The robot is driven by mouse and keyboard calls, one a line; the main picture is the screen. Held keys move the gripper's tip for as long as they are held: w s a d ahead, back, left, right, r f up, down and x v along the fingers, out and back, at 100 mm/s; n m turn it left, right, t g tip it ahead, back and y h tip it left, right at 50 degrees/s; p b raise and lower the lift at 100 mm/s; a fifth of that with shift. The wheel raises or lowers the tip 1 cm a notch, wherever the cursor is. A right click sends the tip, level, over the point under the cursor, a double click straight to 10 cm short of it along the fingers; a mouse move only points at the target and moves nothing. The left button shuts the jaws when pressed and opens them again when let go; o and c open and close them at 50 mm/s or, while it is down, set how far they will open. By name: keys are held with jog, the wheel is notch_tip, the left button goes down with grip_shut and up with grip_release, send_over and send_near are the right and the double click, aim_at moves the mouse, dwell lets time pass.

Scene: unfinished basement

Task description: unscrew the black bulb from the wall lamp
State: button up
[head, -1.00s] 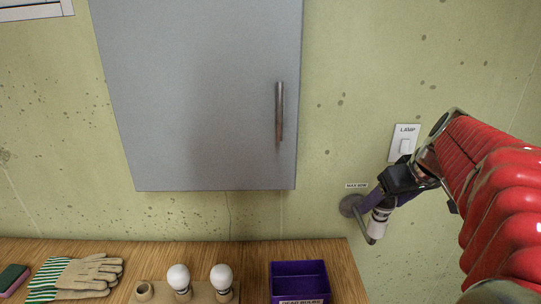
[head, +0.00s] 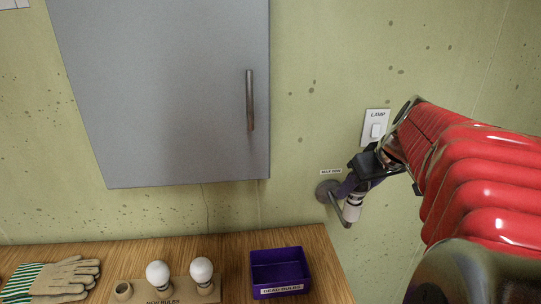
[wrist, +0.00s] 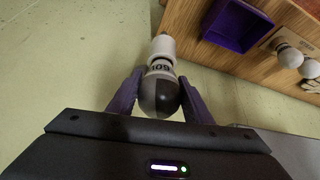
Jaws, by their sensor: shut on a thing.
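The wall lamp (head: 352,208) is a white socket on a metal arm that comes from a round plate on the wall. In the wrist view its white socket (wrist: 162,46) meets the bulb's collar, which carries dark marks. The black bulb (wrist: 158,96) is round, dark on one side and greyer on the other. My gripper (wrist: 158,92) has its purple fingers on both sides of the bulb and is shut on it. In the head view my gripper (head: 357,183) is at the lamp's upper end and hides the bulb.
A purple box (head: 280,272) labelled for dead bulbs stands on the wooden bench (head: 232,250). Left of it, two white bulbs (head: 202,271) stand in a holder with one empty socket. Gloves (head: 65,276) lie further left. A grey cabinet (head: 170,95) hangs above; a lamp switch (head: 375,128) is near my arm.

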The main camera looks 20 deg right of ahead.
jog(key=shift+c, duration=0.4)
jog(key=shift+n+y, duration=0.9)
jog(key=shift+n, duration=0.8)
jog(key=shift+n+y, duration=0.5)
jog(key=shift+n, duration=0.5)
jog(key=shift+n+g+y, duration=0.4)
jog(key=shift+n, duration=0.3)
jog(key=shift+r+n+g+y, duration=0.1)
jog(key=shift+n+g+y, duration=0.55)
jog(key=shift+n, duration=1.15)
